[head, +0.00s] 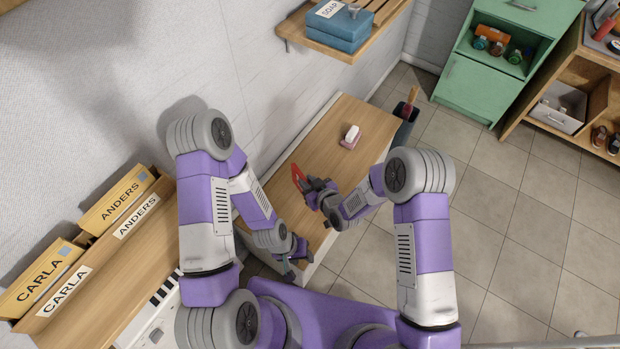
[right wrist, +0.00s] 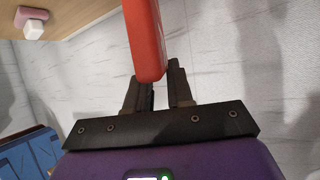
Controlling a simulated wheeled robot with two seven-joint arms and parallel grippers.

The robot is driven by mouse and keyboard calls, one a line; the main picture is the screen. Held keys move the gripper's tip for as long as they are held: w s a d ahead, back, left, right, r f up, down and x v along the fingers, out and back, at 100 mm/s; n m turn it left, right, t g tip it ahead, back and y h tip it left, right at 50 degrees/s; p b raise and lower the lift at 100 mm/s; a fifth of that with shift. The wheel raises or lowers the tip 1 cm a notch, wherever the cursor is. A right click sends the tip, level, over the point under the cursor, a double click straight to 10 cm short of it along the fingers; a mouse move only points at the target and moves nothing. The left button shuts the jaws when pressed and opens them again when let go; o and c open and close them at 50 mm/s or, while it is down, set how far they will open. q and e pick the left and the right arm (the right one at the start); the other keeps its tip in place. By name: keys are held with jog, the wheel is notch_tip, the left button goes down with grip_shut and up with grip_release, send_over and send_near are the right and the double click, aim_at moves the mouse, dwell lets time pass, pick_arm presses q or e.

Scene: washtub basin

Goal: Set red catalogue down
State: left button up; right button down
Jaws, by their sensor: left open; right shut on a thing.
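The red catalogue (head: 299,178) is held by my right gripper (head: 314,187) above the wooden bench top (head: 300,145). In the right wrist view the red catalogue (right wrist: 146,40) stands edge-on between the two dark fingers (right wrist: 162,85). Its far end runs out of the top of that view. Whether it touches the bench top cannot be told. My left gripper (head: 293,262) is open and empty, low at the near end of the bench.
A white block on a pink base (head: 350,137) sits on the bench top. A dark bin (head: 405,125) stands beyond the bench. A shelf with blue boxes (head: 339,25) hangs above. Labelled boxes (head: 115,200) are at left. Most of the bench top is clear.

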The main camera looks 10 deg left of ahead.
notch_tip(320, 180, down, 4)
jog(key=shift+d+r+b, duration=0.1)
jog(key=shift+b, duration=0.4)
pick_arm(q)
jog(key=shift+w+d+f+b, duration=0.15)
jog(key=shift+f+b, duration=0.7)
jog(key=shift+f, duration=0.75)
pick_arm(e)
jog(key=shift+w+f, duration=0.1)
jog(key=shift+f, duration=2.2)
jog(key=shift+r, duration=0.1)
pick_arm(q)
jog(key=shift+r, duration=0.1)
pick_arm(e)
jog(key=c, duration=1)
grip_release()
